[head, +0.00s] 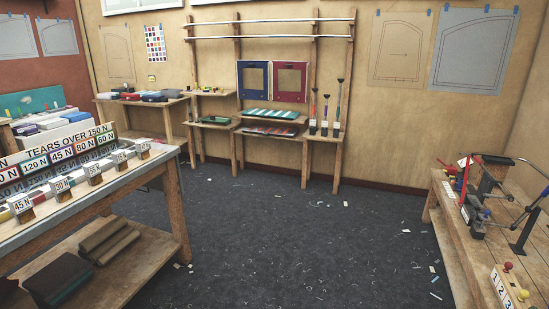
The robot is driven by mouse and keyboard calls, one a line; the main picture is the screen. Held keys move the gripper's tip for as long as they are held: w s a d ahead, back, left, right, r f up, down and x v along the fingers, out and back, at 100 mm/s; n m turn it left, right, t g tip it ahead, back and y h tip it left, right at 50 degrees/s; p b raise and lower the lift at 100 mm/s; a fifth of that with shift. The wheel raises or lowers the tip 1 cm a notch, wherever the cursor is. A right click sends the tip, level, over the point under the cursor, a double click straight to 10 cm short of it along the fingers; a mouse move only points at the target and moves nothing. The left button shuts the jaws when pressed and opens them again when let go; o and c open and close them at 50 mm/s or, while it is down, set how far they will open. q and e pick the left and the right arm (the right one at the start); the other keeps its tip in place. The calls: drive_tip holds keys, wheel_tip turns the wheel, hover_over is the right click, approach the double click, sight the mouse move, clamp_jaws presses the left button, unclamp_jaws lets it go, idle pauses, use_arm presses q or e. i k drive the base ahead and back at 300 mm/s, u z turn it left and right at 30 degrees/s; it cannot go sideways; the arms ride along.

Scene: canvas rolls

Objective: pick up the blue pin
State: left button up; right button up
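No pin can be made out for certain. A small blue piece (487,214) shows beside the dark metal device on the right-hand wooden bench; it is too small to tell whether it is the blue pin. Neither of my grippers is in view.
The right-hand bench (452,222) carries a dark clamp-like device (492,172) and a numbered block (503,285) with red and yellow knobs. A left table (120,172) holds labelled blocks, with folded cloth below. A wall rack (311,80) stands at the back. The dark floor (300,245) between is open, with small scraps.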

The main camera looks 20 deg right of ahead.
sight(487, 212)
drive_tip(key=z, duration=0.25)
drive_tip(key=i, duration=2.45)
drive_tip(key=z, duration=0.55)
drive_tip(key=i, duration=1.35)
drive_tip(key=z, duration=1.1)
drive_tip(key=i, duration=0.9)
drive_tip(key=z, duration=1.7)
drive_tip(key=i, duration=0.9)
drive_tip(key=z, duration=1)
drive_tip(key=i, duration=0.9)
drive_tip(key=z, duration=0.2)
